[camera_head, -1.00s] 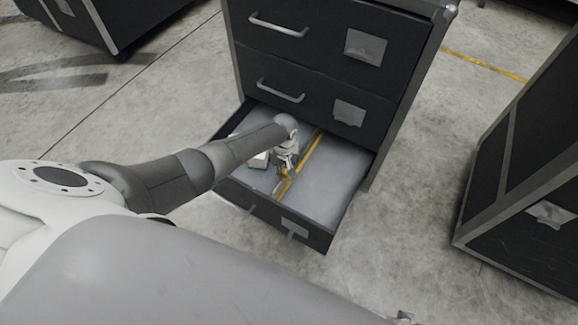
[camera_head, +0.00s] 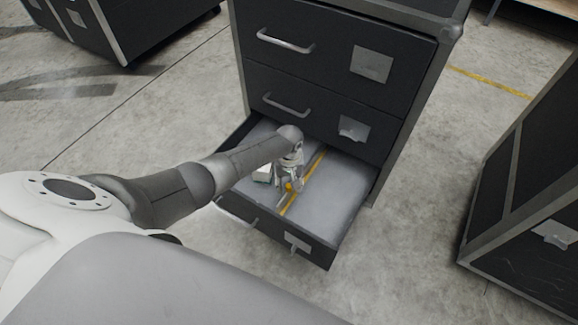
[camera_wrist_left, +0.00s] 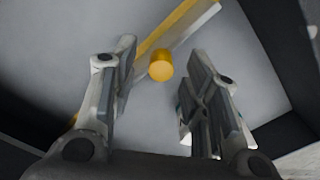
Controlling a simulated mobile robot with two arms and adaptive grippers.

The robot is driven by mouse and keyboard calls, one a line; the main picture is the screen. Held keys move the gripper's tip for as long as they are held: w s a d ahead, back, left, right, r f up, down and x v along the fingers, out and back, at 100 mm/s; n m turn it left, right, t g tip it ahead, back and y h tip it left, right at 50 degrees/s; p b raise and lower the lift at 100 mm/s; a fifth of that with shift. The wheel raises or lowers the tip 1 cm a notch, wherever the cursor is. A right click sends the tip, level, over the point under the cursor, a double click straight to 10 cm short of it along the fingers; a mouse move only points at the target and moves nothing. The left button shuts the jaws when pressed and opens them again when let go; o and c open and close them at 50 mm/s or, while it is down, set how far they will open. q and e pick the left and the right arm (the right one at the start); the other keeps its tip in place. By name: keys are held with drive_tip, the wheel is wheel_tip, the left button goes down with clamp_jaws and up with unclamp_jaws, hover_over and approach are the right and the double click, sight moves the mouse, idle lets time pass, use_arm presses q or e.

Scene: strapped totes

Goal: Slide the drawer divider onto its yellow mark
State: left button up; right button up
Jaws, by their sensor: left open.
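The open bottom drawer (camera_head: 345,190) has a grey floor. A yellow strip (camera_head: 315,166), apparently the mark, runs front to back across it. In the left wrist view a pale bar (camera_wrist_left: 201,24), apparently the divider, lies along the yellow strip (camera_wrist_left: 172,24); exactly how they overlap is unclear. A yellow round knob (camera_wrist_left: 161,66) stands by the bar. My left gripper (camera_head: 290,188) is down in the drawer, left of the strip. In the wrist view it (camera_wrist_left: 164,68) is open, with the knob showing between its fingers; contact cannot be told. My right gripper is out of view.
A small pale box (camera_head: 262,174) lies in the drawer, left of my left gripper. The black cabinet (camera_head: 335,60) with closed upper drawers rises behind. Another dark case (camera_head: 520,190) stands at right. The drawer's right side is clear.

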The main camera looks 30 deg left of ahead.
use_arm(q)
wheel_tip(320, 180, up, 11)
idle(0.4)
drive_tip(key=shift+f, duration=0.15)
